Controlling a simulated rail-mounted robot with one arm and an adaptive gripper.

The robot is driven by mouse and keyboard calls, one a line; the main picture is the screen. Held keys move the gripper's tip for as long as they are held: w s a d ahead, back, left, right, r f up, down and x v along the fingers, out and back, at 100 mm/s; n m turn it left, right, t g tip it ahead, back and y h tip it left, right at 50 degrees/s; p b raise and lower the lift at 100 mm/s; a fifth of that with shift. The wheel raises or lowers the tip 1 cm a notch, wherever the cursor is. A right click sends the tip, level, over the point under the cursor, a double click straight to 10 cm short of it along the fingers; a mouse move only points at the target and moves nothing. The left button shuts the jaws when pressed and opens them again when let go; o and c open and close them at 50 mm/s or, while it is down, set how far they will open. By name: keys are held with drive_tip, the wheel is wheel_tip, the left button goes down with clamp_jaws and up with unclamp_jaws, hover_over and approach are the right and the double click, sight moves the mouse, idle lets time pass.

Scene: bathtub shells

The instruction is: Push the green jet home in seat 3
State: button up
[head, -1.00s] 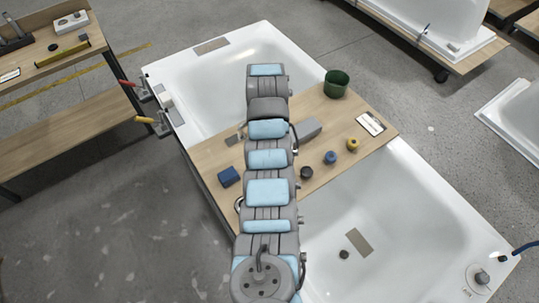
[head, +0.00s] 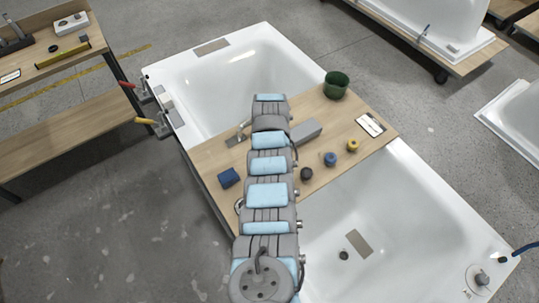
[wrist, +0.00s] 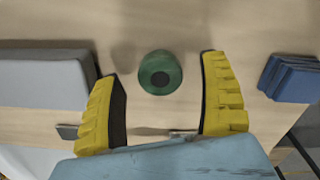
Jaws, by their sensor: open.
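The green jet (wrist: 160,73) shows in the wrist view as a short round piece with a dark centre, on the wooden board (wrist: 200,25). My gripper (wrist: 163,66) is open, its yellow fingers apart on either side of the jet in the picture, with clear gaps. I cannot tell how high the fingers are above the board. In the head view my arm hides the jet and the gripper. I cannot make out seat 3.
The board (head: 215,158) spans a white tub (head: 420,215). A grey block (head: 309,131), a folded blue cloth (head: 229,177), a dark green pot (head: 336,84) and black (head: 306,174), blue (head: 330,159) and yellow (head: 352,146) round pieces stand on it. Clamps (head: 155,122) grip the tub's left rim.

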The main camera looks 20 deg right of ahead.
drive_tip(key=shift+s+f, duration=0.1)
drive_tip(key=shift+f, duration=1.15)
drive_tip(key=c, duration=1.3)
